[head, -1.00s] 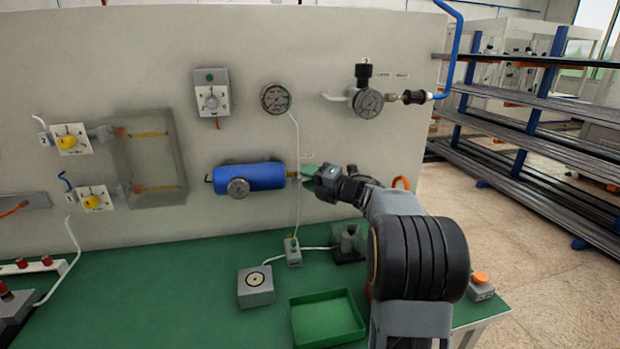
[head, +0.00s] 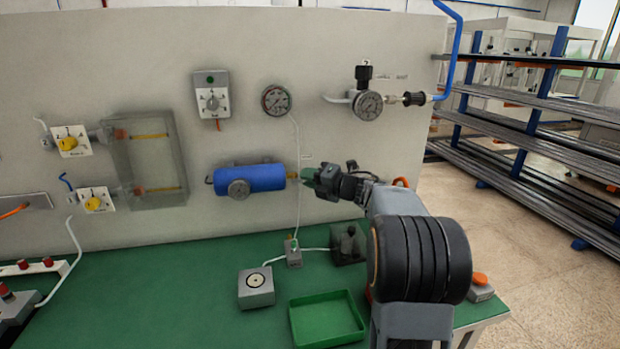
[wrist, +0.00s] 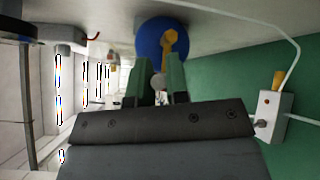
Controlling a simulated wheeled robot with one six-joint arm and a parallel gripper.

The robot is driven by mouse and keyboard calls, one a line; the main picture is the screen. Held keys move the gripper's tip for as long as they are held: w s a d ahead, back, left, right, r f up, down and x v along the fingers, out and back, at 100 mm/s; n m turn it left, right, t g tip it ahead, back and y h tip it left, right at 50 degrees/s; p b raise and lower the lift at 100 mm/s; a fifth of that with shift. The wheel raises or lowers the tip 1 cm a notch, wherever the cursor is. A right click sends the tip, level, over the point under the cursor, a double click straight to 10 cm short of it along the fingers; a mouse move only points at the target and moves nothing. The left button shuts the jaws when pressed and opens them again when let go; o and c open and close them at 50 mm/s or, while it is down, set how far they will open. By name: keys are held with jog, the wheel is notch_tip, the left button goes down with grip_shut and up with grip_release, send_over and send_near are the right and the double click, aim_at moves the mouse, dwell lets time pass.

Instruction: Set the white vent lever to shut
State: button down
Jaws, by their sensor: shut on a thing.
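The white vent lever (wrist: 158,82) shows in the wrist view as a small pale rounded end between my green fingertips. My gripper (wrist: 162,80) is shut on it. The lever sits in front of a brass fitting (wrist: 171,40) on the end of the blue tank (wrist: 148,36). In the head view my gripper (head: 311,175) is at the right end of the blue tank (head: 262,178), by the brass fitting (head: 292,176). The fingers hide the lever there, so I cannot read its setting.
A gauge (head: 276,100) and a regulator (head: 368,104) are on the panel above. A thin white hose (head: 298,150) runs down close to my gripper. The green tray (head: 327,320) and a grey box (head: 256,287) are on the bench below.

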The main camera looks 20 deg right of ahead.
jog(key=r+n+g+h+p, duration=0.1)
jog(key=p, duration=0.1)
jog(key=r+n+g+h+p, duration=0.1)
jog(key=shift+w+a+n+p, duration=0.1)
jog(key=shift+a+n+p, duration=0.2)
jog(key=shift+a+p, duration=0.1)
jog(key=n+h+p, duration=0.1)
jog(key=p, duration=0.1)
jog(key=a+r+n+g+h+p, duration=0.1)
jog(key=p, duration=0.2)
jog(key=shift+w+r+g, duration=0.1)
jog(key=shift+g, duration=0.2)
jog(key=h+p, duration=0.1)
jog(key=p, duration=0.2)
jog(key=a+n+g+h+p, duration=0.1)
jog(key=p, duration=0.2)
jog(key=n+h+p, duration=0.1)
jog(key=p, duration=0.2)
jog(key=shift+w+a+r+h, duration=0.15)
jog(key=shift+a+r+h, duration=0.1)
jog(key=shift+a+h, duration=0.05)
jog(key=p, duration=0.2)
jog(key=h+p, duration=0.1)
jog(key=p, duration=0.1)
jog(key=shift+a+f+n+g, duration=0.2)
jog(key=shift+a+n+g, duration=0.05)
jog(key=shift+n+g, duration=0.15)
jog(key=shift+h, duration=0.3)
jog(key=shift+f, duration=0.2)
